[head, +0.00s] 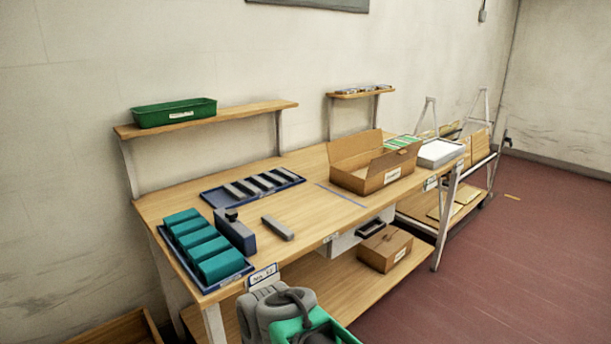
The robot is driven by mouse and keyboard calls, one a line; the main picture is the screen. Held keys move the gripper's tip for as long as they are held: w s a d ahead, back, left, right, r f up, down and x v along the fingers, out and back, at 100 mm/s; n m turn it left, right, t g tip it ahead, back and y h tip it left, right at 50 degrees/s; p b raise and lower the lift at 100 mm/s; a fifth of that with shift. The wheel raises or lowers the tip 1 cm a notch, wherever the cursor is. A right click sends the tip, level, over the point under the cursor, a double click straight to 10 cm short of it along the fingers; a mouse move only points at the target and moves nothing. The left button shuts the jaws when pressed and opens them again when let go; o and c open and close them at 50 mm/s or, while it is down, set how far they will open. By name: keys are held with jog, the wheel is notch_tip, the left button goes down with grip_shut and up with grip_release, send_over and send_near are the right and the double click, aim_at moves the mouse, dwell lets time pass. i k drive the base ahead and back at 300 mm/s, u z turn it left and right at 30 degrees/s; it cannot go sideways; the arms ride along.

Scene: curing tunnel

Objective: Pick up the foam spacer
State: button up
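Several grey bars (264,184) lie side by side in a dark blue tray at the back of the wooden workbench. A similar single grey bar (278,229) lies loose on the bench top, in front of that tray. These bars look like foam spacers, but I see no label that confirms it. Parts of my own arm show at the bottom centre. My gripper's fingers are not in view, so I cannot see whether they are open or shut.
Teal blocks (201,243) fill a tray at the bench's left end, beside a dark blue-grey item (235,232). An open cardboard box (373,163) stands right of centre, near a white tray (440,153). A shelf holds a green bin (174,113).

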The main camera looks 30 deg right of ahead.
aim_at(289, 176)
jog(key=z, duration=2.2)
jog(key=i, duration=1.75)
jog(key=u, duration=3)
